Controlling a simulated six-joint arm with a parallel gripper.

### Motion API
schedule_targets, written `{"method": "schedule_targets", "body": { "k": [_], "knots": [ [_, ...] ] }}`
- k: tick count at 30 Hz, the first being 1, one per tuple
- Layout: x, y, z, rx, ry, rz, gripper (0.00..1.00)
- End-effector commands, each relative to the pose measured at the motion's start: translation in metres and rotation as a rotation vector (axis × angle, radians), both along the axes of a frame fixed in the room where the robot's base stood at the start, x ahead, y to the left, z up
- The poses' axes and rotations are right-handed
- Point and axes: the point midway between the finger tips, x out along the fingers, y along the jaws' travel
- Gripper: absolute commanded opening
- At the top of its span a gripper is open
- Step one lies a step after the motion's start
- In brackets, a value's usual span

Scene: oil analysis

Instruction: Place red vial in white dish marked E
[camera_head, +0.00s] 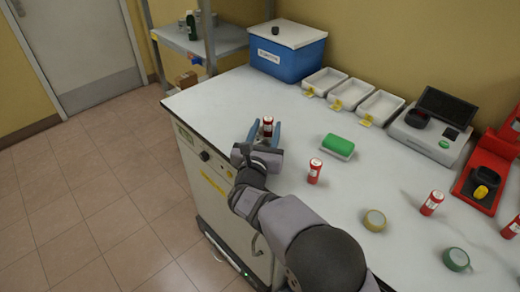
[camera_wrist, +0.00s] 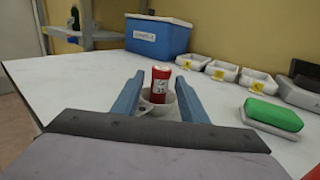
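A red vial with a white label (camera_head: 267,126) stands upright near the table's left edge, between the fingers of my gripper (camera_head: 263,133). The wrist view shows this vial (camera_wrist: 160,85) with a gap on each side, so my gripper (camera_wrist: 160,98) is open around it. A small pale round holder (camera_wrist: 157,108) shows at the vial's base. Three white dishes with yellow tags stand in a row at the back: left (camera_head: 325,81), middle (camera_head: 350,94) and right (camera_head: 380,107). The letters on their tags are too small to read.
Other red vials stand at centre (camera_head: 314,171), right (camera_head: 432,203) and the right edge (camera_head: 512,229). A blue bin (camera_head: 287,58) and a scale (camera_head: 432,130) stand behind.

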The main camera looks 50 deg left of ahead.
Motion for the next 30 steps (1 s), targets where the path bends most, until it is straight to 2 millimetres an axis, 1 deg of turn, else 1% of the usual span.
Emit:
{"method": "schedule_targets", "body": {
  "k": [1, 9, 15, 21, 30],
  "knots": [
    [-0.007, -0.004, -0.001, -0.001, 0.001, 0.002, 0.39],
    [-0.044, -0.028, -0.001, 0.0, 0.001, 0.002, 0.39],
    [-0.066, -0.044, -0.001, 0.0, 0.001, 0.001, 0.39],
    [-0.078, -0.052, 0.0, 0.001, 0.001, 0.001, 0.39],
    [-0.08, -0.054, 0.0, 0.001, 0.0, 0.0, 0.39]
  ]
}}
